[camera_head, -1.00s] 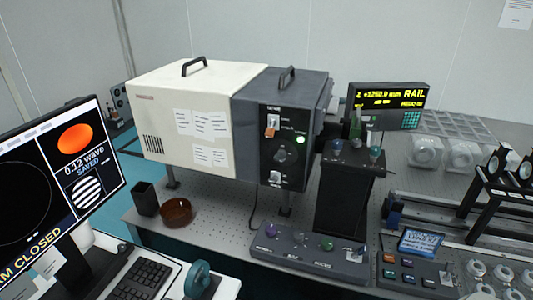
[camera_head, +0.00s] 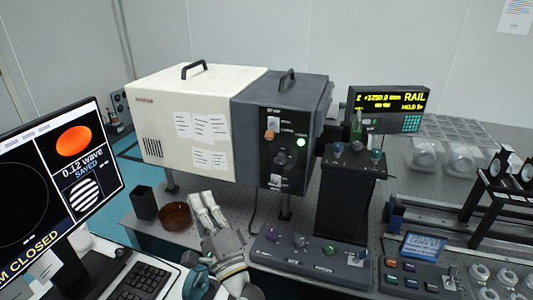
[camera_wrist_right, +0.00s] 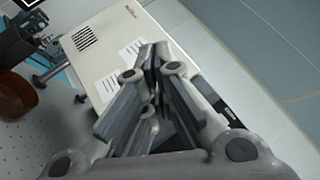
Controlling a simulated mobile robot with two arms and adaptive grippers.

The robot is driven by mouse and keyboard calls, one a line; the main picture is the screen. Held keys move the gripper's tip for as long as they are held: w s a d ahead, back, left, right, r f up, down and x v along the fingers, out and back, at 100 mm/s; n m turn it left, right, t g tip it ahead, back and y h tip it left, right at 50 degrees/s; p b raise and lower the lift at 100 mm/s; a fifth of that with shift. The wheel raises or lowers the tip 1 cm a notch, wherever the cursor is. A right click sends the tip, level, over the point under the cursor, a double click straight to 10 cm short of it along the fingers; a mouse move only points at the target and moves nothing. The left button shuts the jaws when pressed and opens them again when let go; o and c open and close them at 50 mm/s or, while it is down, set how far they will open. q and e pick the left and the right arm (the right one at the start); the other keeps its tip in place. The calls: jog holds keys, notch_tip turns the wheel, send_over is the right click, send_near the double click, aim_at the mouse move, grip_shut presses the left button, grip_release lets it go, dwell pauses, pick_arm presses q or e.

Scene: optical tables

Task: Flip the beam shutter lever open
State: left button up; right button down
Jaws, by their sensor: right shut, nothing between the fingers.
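The shutter lever with an orange knob (camera_head: 269,134) is on the dark front panel (camera_head: 262,160) of the box-shaped instrument. A small label plate sits beside it; its lettering is too small to read surely. My right gripper (camera_head: 202,200) has come in from the bottom, in front of the white part of the instrument, below and left of the lever and apart from it. Its fingers are shut and empty. In the right wrist view the fingers (camera_wrist_right: 157,58) point toward the white housing (camera_wrist_right: 110,45); the lever is not visible there. My left gripper is not in view.
A green lamp (camera_head: 301,142) glows on the panel. A brown bowl (camera_head: 175,216) and a black cup (camera_head: 144,203) stand left of my gripper. A control box with knobs (camera_head: 310,258) lies to its right. The monitor (camera_head: 55,180) at left ends in "M CLOSED".

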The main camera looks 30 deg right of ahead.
jog(key=d+r+m+g+h, duration=0.2)
jog(key=d+r+m+h, duration=0.2)
jog(key=d+m+h, duration=0.55)
jog(key=m+g+h, duration=0.6)
jog(key=m+g, duration=0.1)
jog(key=m, duration=0.7)
send_near(270, 135)
notch_tip(270, 135, down, 3)
jog(key=a, duration=0.2)
jog(key=shift+s+d+f+m+g, duration=0.15)
jog(key=shift+f+m+g, duration=0.4)
jog(key=shift+m, duration=0.3)
jog(key=shift+d+r, duration=0.1)
jog(key=shift+r, duration=0.1)
jog(key=shift+p+x, duration=1.65)
jog(key=shift+x, duration=3.35)
jog(key=shift+f+y, duration=0.1)
jog(key=shift+y, duration=0.15)
